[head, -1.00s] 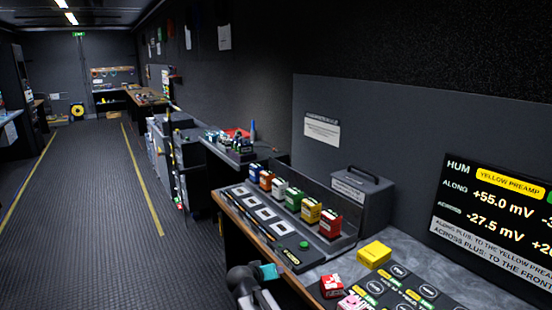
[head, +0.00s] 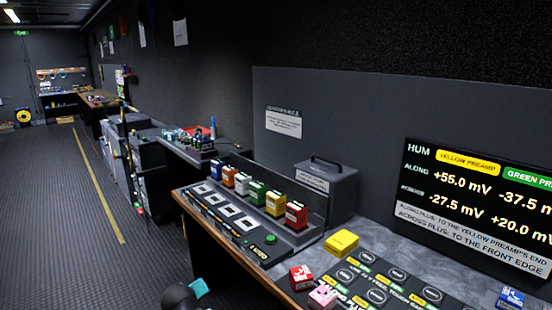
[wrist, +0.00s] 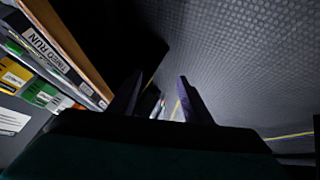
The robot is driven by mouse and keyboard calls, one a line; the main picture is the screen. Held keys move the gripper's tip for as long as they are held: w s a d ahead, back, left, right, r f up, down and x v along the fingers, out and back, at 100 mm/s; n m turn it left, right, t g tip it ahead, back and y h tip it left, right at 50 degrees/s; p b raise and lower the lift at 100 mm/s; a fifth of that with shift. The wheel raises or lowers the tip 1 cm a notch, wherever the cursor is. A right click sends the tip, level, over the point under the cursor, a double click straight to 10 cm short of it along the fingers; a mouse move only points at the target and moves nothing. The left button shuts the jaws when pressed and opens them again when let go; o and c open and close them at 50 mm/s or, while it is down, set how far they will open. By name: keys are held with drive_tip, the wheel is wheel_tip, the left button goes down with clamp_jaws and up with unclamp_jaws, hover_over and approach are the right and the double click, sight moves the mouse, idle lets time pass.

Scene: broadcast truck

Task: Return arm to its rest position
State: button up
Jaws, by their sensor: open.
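My arm shows at the bottom of the head view, low beside the front edge of the workbench (head: 215,245), with a teal part on it. My gripper (wrist: 158,88) shows in the wrist view as two dark fingers held apart, with nothing between them but floor and a few small distant things. It hangs over the aisle floor (wrist: 250,60), close to the wooden bench edge (wrist: 65,45). The fingertips do not show clearly in the head view.
On the bench, several colored boxes stand behind a slotted panel (head: 225,215). A yellow block (head: 341,242), a red box (head: 301,278) and a pink box (head: 323,296) lie nearer. A monitor (head: 480,200) stands at right. The aisle (head: 60,200) at left is clear.

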drive_tip(key=s+d+f+m+g+h+p, duration=0.1)
drive_tip(key=s+d+f+m+g+h, duration=0.3)
drive_tip(key=d+f, duration=0.85)
drive_tip(key=s+d+f+g+y+p, duration=0.15)
drive_tip(key=s+d+f, duration=0.35)
drive_tip(key=d+f, duration=0.75)
drive_tip(key=s+d+f+m+g, duration=0.1)
drive_tip(key=s+d+f+g, duration=0.1)
drive_tip(key=s+d, duration=0.3)
drive_tip(key=s+d+f+m+g+p, duration=0.1)
drive_tip(key=s+d+f+g, duration=0.2)
drive_tip(key=s, duration=1)
drive_tip(key=s+d+f+m+g+y, duration=0.1)
drive_tip(key=s+d+f+m+g, duration=0.1)
drive_tip(key=s+d, duration=0.7)
drive_tip(key=shift+s+d+f+g, duration=0.15)
drive_tip(key=shift+s+f+g, duration=0.25)
drive_tip(key=shift+f+g, duration=0.45)
